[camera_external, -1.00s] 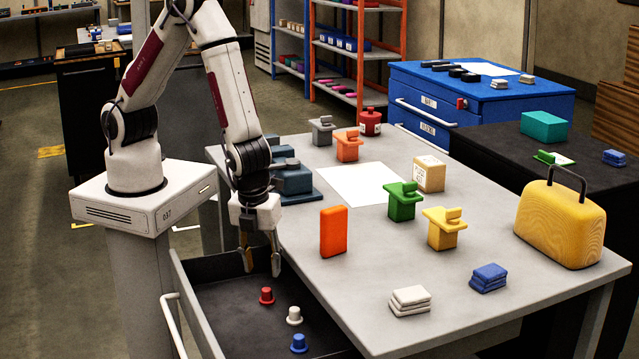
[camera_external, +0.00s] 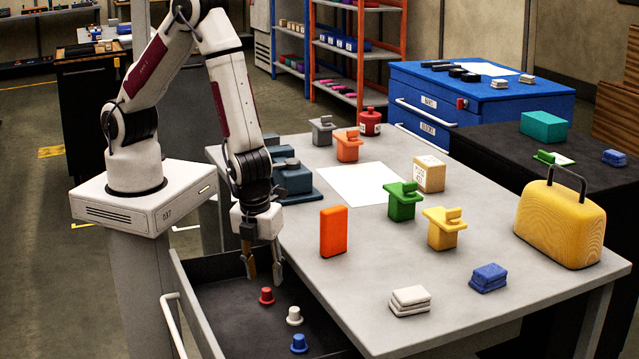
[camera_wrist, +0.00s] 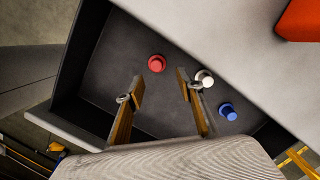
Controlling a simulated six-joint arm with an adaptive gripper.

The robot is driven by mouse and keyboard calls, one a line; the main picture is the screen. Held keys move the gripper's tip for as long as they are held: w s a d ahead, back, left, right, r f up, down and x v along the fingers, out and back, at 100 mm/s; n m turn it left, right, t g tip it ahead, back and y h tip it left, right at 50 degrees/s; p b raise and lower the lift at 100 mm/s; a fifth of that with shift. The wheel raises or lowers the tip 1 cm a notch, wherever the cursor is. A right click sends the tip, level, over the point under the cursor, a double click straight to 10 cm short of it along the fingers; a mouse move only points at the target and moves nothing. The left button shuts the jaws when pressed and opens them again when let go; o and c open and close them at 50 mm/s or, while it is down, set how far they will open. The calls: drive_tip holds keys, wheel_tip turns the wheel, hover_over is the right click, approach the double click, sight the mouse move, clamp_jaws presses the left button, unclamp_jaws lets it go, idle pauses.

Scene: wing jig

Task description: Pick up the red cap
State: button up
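The red cap (camera_external: 266,296) stands upright on the floor of the open dark drawer (camera_external: 225,318). My gripper (camera_external: 264,279) points down into the drawer, a little above the red cap, and its fingers are apart with nothing between them. In the wrist view the red cap (camera_wrist: 157,63) lies just beyond and between the two open fingertips (camera_wrist: 159,88), not touching them. A white cap (camera_external: 294,315) and a blue cap (camera_external: 299,343) stand in a row with it in the drawer.
The drawer walls and the grey table edge (camera_external: 300,285) lie close to my gripper. An orange block (camera_external: 333,231) stands on the table near that edge. In the wrist view the white cap (camera_wrist: 204,78) is close by the right finger.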

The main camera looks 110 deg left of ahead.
sight(266, 290)
drive_tip(key=shift+f, duration=0.3)
drive_tip(key=shift+s+a+f, duration=0.15)
drive_tip(key=shift+a+f, duration=0.15)
drive_tip(key=shift+f, duration=0.35)
drive_tip(key=shift+s+a+f, duration=0.15)
drive_tip(key=shift+a+f, duration=0.15)
drive_tip(key=shift+f, duration=0.35)
drive_tip(key=shift+a+f, duration=0.15)
drive_tip(key=shift+f, duration=1)
drive_tip(key=c, duration=0.9)
